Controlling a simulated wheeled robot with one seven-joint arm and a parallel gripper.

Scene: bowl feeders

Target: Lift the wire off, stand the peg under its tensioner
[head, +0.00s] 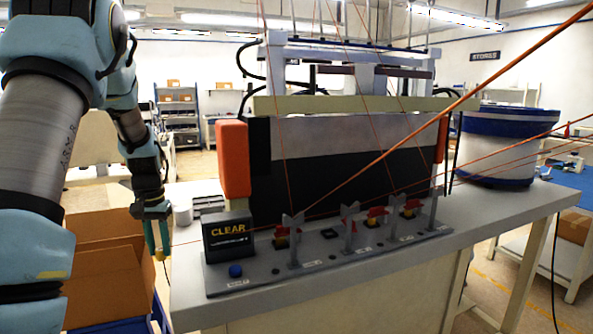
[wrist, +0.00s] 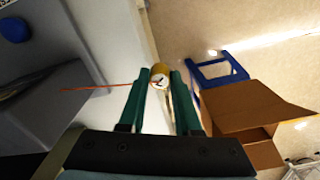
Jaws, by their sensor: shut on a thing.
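My gripper (head: 157,240) hangs left of the CLEAR display panel, beyond the bench's left edge. In the wrist view its green fingers (wrist: 159,88) are closed on a small yellow-and-white round end piece (wrist: 160,70). An orange-red wire (wrist: 95,88) runs left from that piece. In the head view, a thin wire stretches from the gripper toward the grey forked posts. The nearest post (head: 294,242) has a red-and-black piece (head: 281,237) beside it. Other posts (head: 350,228) stand in a row; a flat dark square (head: 331,233) lies beside the second. I cannot tell which piece is the peg.
The CLEAR display (head: 229,236) and a blue button (head: 235,270) are at the bench's left end. Orange wires cross above the posts. A cardboard box (head: 112,270) stands at lower left, below the gripper. A drum feeder (head: 505,150) is at right.

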